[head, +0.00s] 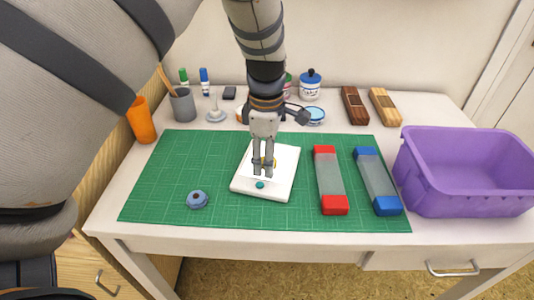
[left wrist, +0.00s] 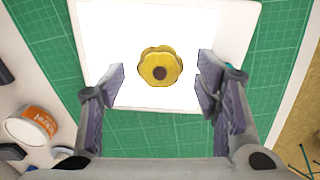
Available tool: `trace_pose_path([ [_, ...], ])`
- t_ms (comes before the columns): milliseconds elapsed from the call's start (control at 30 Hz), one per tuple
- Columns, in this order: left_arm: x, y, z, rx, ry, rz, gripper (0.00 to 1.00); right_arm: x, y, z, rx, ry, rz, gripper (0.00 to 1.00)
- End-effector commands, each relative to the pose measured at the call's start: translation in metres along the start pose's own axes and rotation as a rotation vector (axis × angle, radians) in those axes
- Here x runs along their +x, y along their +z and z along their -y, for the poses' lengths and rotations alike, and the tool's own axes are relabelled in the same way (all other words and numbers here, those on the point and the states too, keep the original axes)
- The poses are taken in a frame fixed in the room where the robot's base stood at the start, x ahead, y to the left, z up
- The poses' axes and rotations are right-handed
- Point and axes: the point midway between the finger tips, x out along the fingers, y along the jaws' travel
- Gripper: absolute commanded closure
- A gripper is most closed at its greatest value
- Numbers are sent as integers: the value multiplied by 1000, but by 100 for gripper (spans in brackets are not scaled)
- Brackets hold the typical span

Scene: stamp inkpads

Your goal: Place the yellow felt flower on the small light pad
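The yellow felt flower (left wrist: 160,67) has a dark brown centre and lies on the lit white face of the small light pad (left wrist: 105,30). In the head view the light pad (head: 283,179) lies tilted on the green mat, and the flower (head: 271,160) is mostly hidden behind my left gripper (head: 262,174). In the left wrist view my left gripper (left wrist: 160,84) is open, its two fingers apart, with the flower between and just beyond the fingertips. Nothing is held between the fingers. My right gripper is not in view.
A blue felt flower (head: 197,200) lies on the green mat (head: 160,180). A red-ended case (head: 329,180) and a blue-ended case (head: 377,181) lie right of the pad. A purple bin (head: 465,185) stands far right. Cups and jars line the back.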

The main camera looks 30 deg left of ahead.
Motion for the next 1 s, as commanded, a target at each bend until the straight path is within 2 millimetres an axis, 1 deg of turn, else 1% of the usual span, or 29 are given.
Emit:
trace_pose_path([
  [167,-2,0,0,0,1,0,43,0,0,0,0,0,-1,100],
  [233,-11,0,-1,0,5,1,43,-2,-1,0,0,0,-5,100],
  [267,-18,0,-2,0,6,2,43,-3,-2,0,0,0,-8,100],
  [500,-85,0,-2,1,10,2,43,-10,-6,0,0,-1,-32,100],
  [633,-110,0,-1,2,4,0,43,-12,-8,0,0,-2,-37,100],
  [700,-118,0,-1,1,2,0,43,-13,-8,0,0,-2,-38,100],
  [800,-124,0,0,0,0,-1,43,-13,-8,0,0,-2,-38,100],
  [1000,-124,0,0,0,-2,-1,43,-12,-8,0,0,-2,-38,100],
])
